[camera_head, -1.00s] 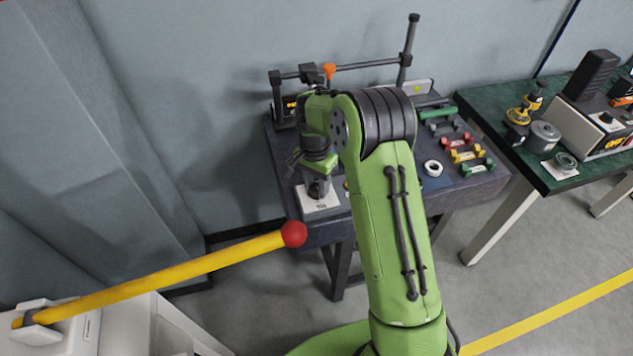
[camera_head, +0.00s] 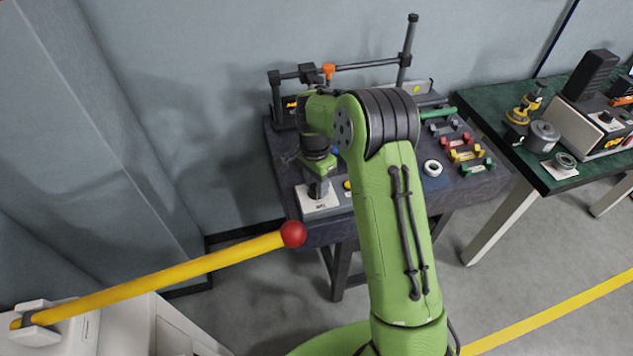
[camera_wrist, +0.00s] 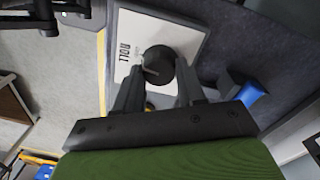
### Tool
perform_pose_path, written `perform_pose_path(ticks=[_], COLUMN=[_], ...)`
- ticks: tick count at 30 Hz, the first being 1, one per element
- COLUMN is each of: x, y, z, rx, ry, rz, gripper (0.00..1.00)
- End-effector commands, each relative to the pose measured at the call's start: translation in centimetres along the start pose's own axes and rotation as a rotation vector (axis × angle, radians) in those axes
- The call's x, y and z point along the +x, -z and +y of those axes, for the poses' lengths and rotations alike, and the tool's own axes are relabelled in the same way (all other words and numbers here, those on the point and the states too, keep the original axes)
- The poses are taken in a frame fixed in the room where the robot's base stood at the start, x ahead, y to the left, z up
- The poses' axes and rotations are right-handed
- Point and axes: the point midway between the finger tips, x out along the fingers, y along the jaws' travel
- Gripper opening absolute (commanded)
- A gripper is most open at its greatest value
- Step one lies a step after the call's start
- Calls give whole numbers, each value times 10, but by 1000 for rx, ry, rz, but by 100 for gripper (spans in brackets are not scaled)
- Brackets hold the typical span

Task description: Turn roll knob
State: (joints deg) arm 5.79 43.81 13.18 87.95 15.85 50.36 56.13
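The roll knob (camera_wrist: 158,62) is a round black knob on a white plate (camera_wrist: 128,35) marked "ROLL" in the wrist view. The plate also shows at the table's front left corner in the head view (camera_head: 312,204). My gripper (camera_wrist: 160,66) points down at the plate, with one dark finger on each side of the knob. The fingertips are very close to the knob's sides; whether they press on it cannot be told. In the head view my gripper (camera_head: 318,182) is over the plate, and my arm hides part of the panel.
The dark table (camera_head: 448,192) carries coloured handles (camera_head: 466,155), a white ring (camera_head: 432,168) and a bar frame (camera_head: 365,65) behind my arm. A yellow pole with a red ball (camera_head: 292,234) reaches close to the table's front left. A green-topped table (camera_head: 540,182) stands right.

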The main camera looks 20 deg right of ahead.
Motion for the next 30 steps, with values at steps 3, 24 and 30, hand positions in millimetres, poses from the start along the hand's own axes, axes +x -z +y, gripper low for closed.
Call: perform_pose_path(ticks=[3,24,30], x=[-1,-86,-137], y=[1,0,0], z=[-1,-1,-1], rx=[0,-1,0], ry=[4,7,5], rz=[2,4,3], gripper=[56,65,65])
